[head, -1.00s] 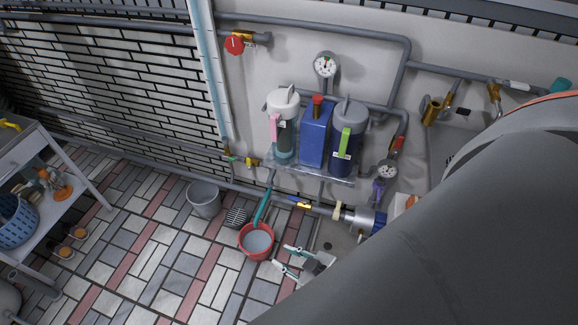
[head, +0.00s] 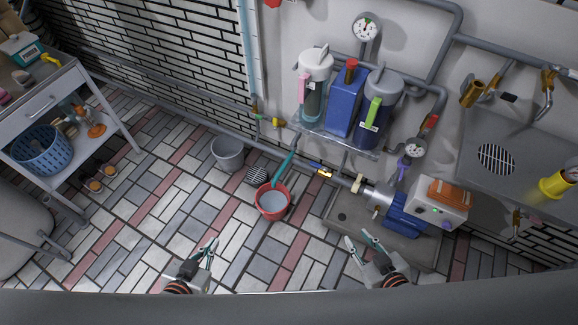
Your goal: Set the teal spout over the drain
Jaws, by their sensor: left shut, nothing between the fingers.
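The teal spout (head: 285,164) is a thin tube slanting down from below the filter canisters, with its lower end at the red bucket (head: 272,203), which holds pale liquid. A dark striped grate (head: 257,176), apparently the floor drain, lies left of the spout, between the grey and red buckets. My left gripper (head: 212,244) is shut and empty above the tiles, in front and to the left of the red bucket. My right gripper (head: 357,236) is open and empty, to the right of the red bucket, in front of the pump. Neither gripper touches the spout.
A grey bucket (head: 228,153) stands near the wall left of the grate. A blue pump (head: 404,214) sits on a grey slab at right. A sink (head: 530,185) with its own round grate is further right. A shelf cart (head: 85,155) stands at left. The middle floor is clear.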

